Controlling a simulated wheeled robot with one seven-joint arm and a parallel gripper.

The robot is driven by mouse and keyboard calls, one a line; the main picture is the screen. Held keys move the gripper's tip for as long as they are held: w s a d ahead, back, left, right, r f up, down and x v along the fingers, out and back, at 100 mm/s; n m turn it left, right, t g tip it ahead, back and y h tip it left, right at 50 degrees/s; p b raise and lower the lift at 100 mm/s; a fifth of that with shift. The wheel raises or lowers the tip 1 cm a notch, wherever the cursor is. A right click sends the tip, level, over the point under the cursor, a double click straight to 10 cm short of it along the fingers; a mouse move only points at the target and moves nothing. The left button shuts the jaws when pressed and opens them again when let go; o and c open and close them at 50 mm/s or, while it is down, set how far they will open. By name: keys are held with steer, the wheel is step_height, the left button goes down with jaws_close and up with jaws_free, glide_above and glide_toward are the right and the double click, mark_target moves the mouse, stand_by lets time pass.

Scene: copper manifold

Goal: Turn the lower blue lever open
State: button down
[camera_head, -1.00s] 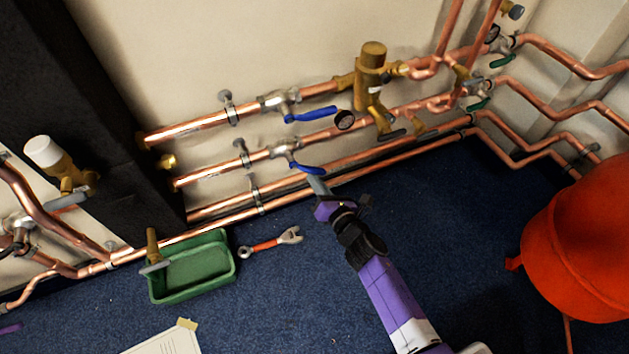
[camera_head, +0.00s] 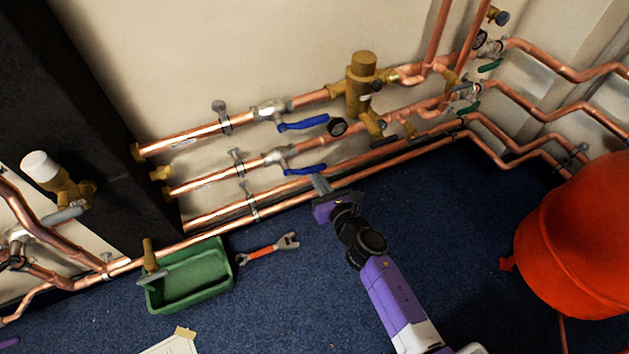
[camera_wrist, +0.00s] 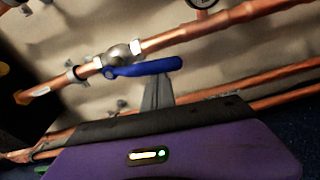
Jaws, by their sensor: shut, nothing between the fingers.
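The lower blue lever (camera_head: 305,169) sits on a silver valve (camera_head: 279,157) on the second copper pipe in the head view. It points right, nearly along the pipe, with its free end slightly raised. In the wrist view the lever (camera_wrist: 150,67) lies just beyond my fingertips. My gripper (camera_head: 320,183) is shut and empty. In the head view its tips are just below and right of the lever's free end. In the wrist view my gripper (camera_wrist: 157,92) overlaps the lever's lower edge near its free end; I cannot tell whether they touch.
Lower copper pipes (camera_head: 300,190) run along the wall behind my gripper. A green tray (camera_head: 190,302), a wrench (camera_head: 268,249) and a red tank (camera_head: 580,240) are on the blue floor.

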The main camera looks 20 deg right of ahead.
steer(key=shift+d+r, duration=0.15)
steer(key=shift+r, duration=0.35)
steer(key=shift+r+p, duration=0.1)
steer(key=shift+p, duration=0.2)
step_height(320, 180, down, 4)
steer(key=b, duration=0.5)
steer(key=s+r+p, duration=0.1)
steer(key=s+p, duration=0.1)
steer(key=s, duration=0.7)
steer(key=shift+r, duration=0.2)
